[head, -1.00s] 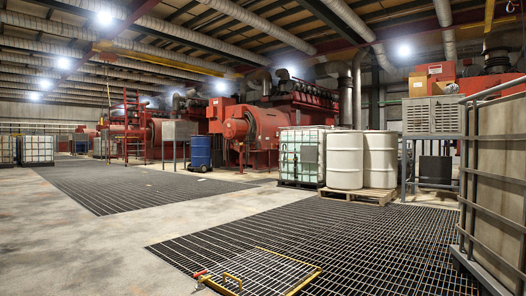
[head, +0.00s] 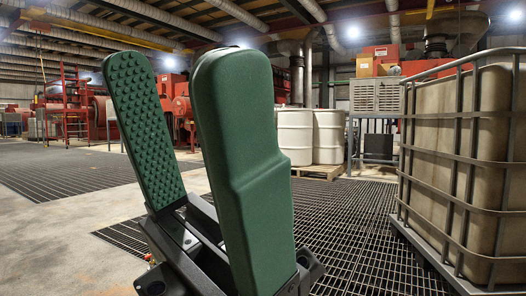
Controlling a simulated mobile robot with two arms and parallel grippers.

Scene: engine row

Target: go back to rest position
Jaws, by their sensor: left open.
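My left gripper (head: 172,85) stands large and close in the head view. Its two green padded fingers point up, with a studded inner face showing on the left finger. The fingers are apart, and I see nothing between them. The gripper covers much of the middle of the view, including part of the red engines and the floor grating behind it. My right gripper is not in view.
A caged tank (head: 460,160) stands close on the right. White drums (head: 328,137) stand on a wooden pallet (head: 318,172) farther back. Floor grating (head: 350,225) lies open between them. Concrete floor (head: 50,235) is clear at left. A red scaffold (head: 76,112) stands far left.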

